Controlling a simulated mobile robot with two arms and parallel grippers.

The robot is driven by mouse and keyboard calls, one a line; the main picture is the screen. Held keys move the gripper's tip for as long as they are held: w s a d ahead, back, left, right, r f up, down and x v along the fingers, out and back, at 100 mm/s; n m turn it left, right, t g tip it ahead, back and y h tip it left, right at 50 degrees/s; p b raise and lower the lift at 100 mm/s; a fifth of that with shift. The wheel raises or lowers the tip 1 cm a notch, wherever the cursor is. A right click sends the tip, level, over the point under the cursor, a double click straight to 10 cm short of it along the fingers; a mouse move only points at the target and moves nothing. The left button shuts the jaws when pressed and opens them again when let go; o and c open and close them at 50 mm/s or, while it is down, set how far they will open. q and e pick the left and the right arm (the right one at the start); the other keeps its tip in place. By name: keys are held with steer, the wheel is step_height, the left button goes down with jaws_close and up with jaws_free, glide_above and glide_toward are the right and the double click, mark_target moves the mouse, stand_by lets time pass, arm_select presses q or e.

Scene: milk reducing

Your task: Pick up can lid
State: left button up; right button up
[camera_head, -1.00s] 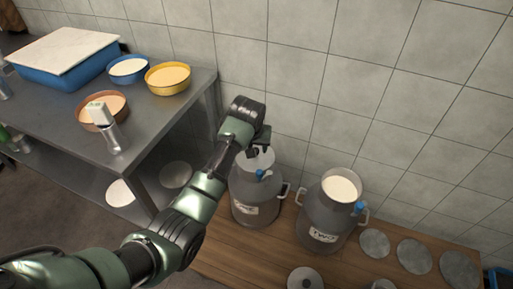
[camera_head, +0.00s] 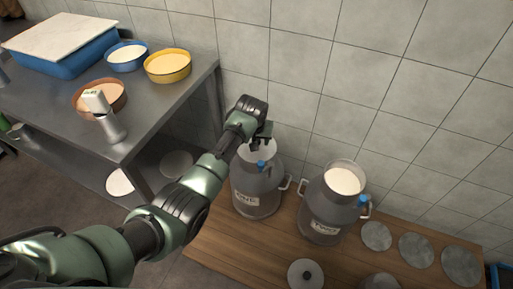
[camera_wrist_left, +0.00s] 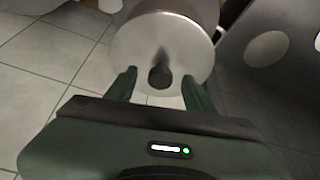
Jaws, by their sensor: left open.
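My left gripper (camera_head: 262,138) is open just above the left metal milk can (camera_head: 257,190). In the left wrist view, a round grey can lid (camera_wrist_left: 185,38) with a dark knob (camera_wrist_left: 160,75) lies on top of a can. The knob shows between the two spread fingers of my left gripper (camera_wrist_left: 160,84), and no finger visibly closes on it. In the head view, the gripper partly covers the top of this can. My right gripper is in neither view.
A second can (camera_head: 327,208) stands to the right, open, with white milk inside. Another lid with a dark knob (camera_head: 306,273) lies on the wooden bench (camera_head: 225,237), near several grey discs (camera_head: 416,250). A steel table (camera_head: 155,115) with basins is at left; a tiled wall is behind.

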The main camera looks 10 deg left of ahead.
arm_select(q)
jaws_close()
stand_by(1.3)
